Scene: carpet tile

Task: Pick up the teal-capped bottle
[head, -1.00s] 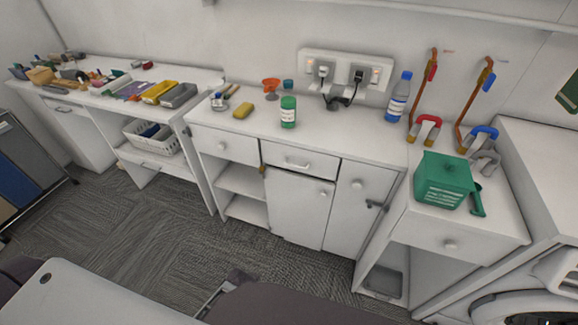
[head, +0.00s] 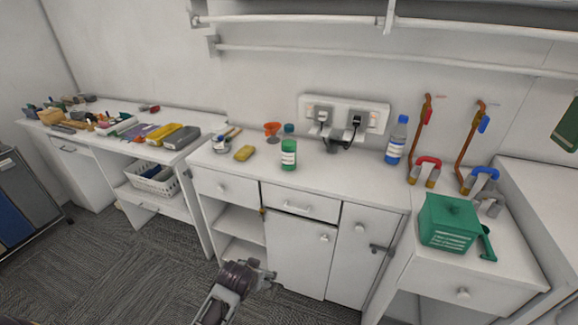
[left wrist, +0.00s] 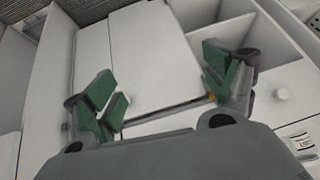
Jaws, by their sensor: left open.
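A green bottle (head: 289,156) with a white label stands upright on the white counter in the head view. A small teal thing (head: 289,129) shows just behind its top; I cannot tell whether that is a separate cup or a cap. My left gripper (head: 268,272) is low in front of the cabinet, below the counter top and well apart from the bottles. In the left wrist view its green-padded fingers (left wrist: 165,88) are spread and empty, facing the cabinet fronts. My right gripper is out of view.
A yellow sponge (head: 244,153) and an orange cup (head: 272,129) stand near the green bottle. A socket panel (head: 344,114) with plugs is on the wall behind. A green box (head: 447,222) stands at right. Drawer knobs and the counter's front edge lie above my gripper.

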